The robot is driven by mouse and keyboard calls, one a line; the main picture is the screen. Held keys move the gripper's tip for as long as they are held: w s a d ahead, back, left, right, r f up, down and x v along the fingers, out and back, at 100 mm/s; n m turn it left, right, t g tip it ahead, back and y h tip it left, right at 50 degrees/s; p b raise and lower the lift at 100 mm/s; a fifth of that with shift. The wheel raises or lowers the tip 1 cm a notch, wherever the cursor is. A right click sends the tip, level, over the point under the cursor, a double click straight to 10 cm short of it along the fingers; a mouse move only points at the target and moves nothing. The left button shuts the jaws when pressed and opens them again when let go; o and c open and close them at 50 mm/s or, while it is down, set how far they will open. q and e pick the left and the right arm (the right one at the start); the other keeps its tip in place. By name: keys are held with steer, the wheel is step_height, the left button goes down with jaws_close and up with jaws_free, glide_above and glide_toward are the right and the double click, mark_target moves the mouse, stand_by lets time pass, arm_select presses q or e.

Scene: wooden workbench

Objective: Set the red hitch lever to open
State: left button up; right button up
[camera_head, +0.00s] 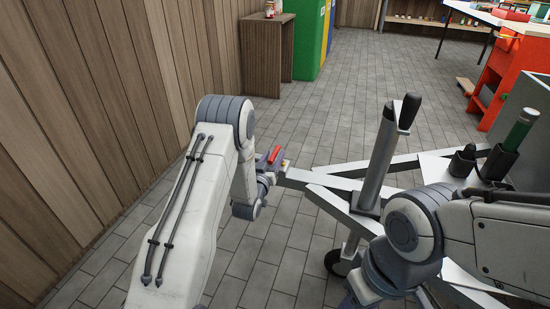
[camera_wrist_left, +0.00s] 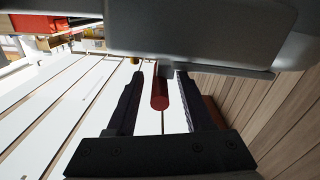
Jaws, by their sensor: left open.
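The red hitch lever (camera_head: 274,154) sits at the tip of the trailer's drawbar in the head view. In the left wrist view the red lever (camera_wrist_left: 160,93) shows end-on between my two dark fingers, with a gap visible on both sides. My left gripper (camera_wrist_left: 160,76) is open around the lever and not closed on it. In the head view my left gripper (camera_head: 266,179) is at the coupling, partly hidden by my own wrist. My right arm comes in at the lower right, but its gripper is not visible.
The grey trailer frame (camera_head: 325,181) runs right from the coupling, with a jockey-wheel post (camera_head: 378,160) and black crank handle. A wooden wall (camera_head: 90,110) stands close on the left. A wooden cabinet (camera_head: 262,60) stands behind. Tiled floor between them is clear.

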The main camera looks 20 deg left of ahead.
arm_select(q)
steer(key=shift+w, duration=1)
steer(key=shift+c, duration=0.4)
jaws_close()
stand_by(0.4)
